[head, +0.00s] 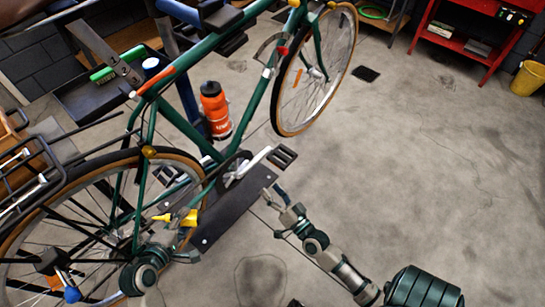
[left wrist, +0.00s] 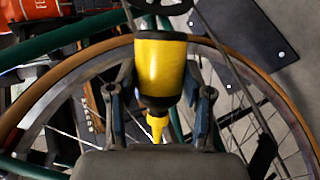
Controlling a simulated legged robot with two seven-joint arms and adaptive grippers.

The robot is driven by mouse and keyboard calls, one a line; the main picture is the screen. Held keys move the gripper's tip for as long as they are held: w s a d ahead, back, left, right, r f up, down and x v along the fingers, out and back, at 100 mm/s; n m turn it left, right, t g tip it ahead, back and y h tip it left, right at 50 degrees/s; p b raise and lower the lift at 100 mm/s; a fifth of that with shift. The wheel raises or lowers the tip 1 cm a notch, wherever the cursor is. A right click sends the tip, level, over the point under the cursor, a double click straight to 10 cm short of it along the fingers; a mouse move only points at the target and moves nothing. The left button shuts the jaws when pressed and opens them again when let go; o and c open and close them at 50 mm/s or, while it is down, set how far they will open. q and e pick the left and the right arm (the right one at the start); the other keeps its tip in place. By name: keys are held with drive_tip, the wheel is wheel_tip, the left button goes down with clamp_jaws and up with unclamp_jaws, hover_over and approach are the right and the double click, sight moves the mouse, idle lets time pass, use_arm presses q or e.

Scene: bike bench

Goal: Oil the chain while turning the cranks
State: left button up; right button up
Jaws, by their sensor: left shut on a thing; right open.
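A green bike stands over the bench floor. Its crank arm (head: 256,160) points up and right from the chainring (head: 232,168) to a black pedal (head: 282,156). My left gripper (head: 178,220) is shut on a yellow oil bottle (head: 190,218) beside the rear wheel (head: 75,180). The bottle's yellow nozzle points left in the head view. In the left wrist view the bottle (left wrist: 160,65) sits between both fingers, in front of the wheel rim. My right gripper (head: 273,194) is open and empty, below the pedal and apart from it. The chain is too small to make out clearly.
A dark base plate (head: 235,208) lies under the cranks. An orange bottle (head: 215,110) is on the frame. A tray (head: 95,100) with tools stands behind the bike. A red shelf (head: 465,45) and a yellow bucket (head: 528,78) are far right. The floor at right is clear.

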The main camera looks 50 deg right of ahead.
drive_tip(key=d+f+m+g+y, duration=0.1)
drive_tip(key=d+f+m+g, duration=0.3)
drive_tip(key=d+f, duration=0.7)
drive_tip(key=m+t+y, duration=0.2)
drive_tip(key=m+t, duration=0.1)
drive_tip(key=m, duration=0.2)
approach(291, 163)
drive_tip(key=w, duration=1.2)
drive_tip(key=shift+w+d+r, duration=0.15)
drive_tip(key=shift+w+d, duration=0.05)
drive_tip(key=shift+w, duration=0.1)
clamp_jaws()
use_arm(q)
drive_tip(key=shift+w+a, duration=0.4)
drive_tip(key=shift+a, duration=0.1)
